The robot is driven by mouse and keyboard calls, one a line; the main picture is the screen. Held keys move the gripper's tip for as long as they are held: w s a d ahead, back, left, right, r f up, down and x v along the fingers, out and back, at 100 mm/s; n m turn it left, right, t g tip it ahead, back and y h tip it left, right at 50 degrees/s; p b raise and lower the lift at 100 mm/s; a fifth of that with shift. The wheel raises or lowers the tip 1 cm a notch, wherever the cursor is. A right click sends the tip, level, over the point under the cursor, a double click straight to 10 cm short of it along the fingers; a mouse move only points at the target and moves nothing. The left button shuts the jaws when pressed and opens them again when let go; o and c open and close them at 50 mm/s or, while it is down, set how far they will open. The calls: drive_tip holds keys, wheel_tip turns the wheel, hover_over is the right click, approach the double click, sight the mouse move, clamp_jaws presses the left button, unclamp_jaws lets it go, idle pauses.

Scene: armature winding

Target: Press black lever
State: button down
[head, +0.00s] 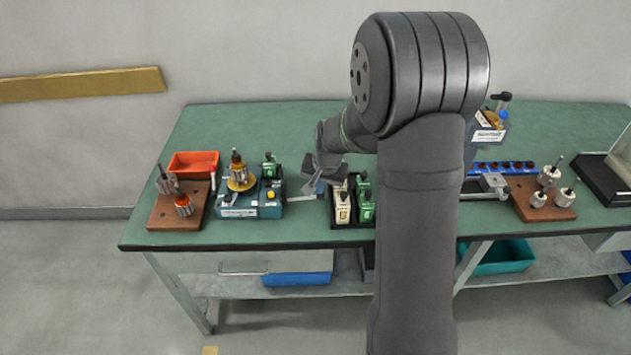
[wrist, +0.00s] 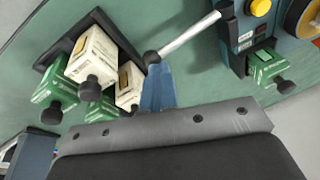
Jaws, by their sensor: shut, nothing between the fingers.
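The black lever's round black knob (wrist: 151,57) sits at the end of a silver rod in the wrist view. The rod (wrist: 187,36) runs up and right toward the blue-teal winding machine (wrist: 234,42). My gripper's blue fingers (wrist: 157,85) are shut and empty, with their tips right at the knob; I cannot tell whether they touch it. In the head view my gripper (head: 319,186) is just right of the winding machine (head: 238,212), low over the bench. The rod shows there as a pale bar (head: 301,198); the knob is not clear there.
A black tray (head: 341,222) of white and green boxes stands close right of my gripper. A green box (wrist: 270,72) is by the machine. A brown armature stand (head: 160,212) and red bin (head: 194,162) are at left. My arm hides the bench's middle.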

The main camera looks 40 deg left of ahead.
drive_tip(key=shift+w+d+f, duration=0.25)
drive_tip(key=shift+d+f, duration=0.05)
drive_tip(key=shift+f, duration=0.4)
drive_tip(key=shift+a+r, duration=0.15)
drive_tip(key=shift+r, duration=0.15)
drive_tip(key=r, duration=0.4)
drive_tip(key=shift+s+a+r, duration=0.1)
drive_tip(key=shift+a+r, duration=0.2)
drive_tip(key=shift+a, duration=0.05)
drive_tip(key=d+v, duration=0.1)
drive_tip(key=v, duration=0.7)
drive_tip(key=shift+w+d, duration=0.25)
drive_tip(key=shift+w, duration=0.25)
drive_tip(key=shift+s+a+x, duration=0.15)
drive_tip(key=shift+x, duration=0.8)
drive_tip(key=shift+s+a+x, duration=0.1)
drive_tip(key=shift+a+x, duration=0.05)
drive_tip(key=shift+x, duration=0.85)
drive_tip(key=shift+s+a+x, duration=0.15)
drive_tip(key=shift+x, duration=0.8)
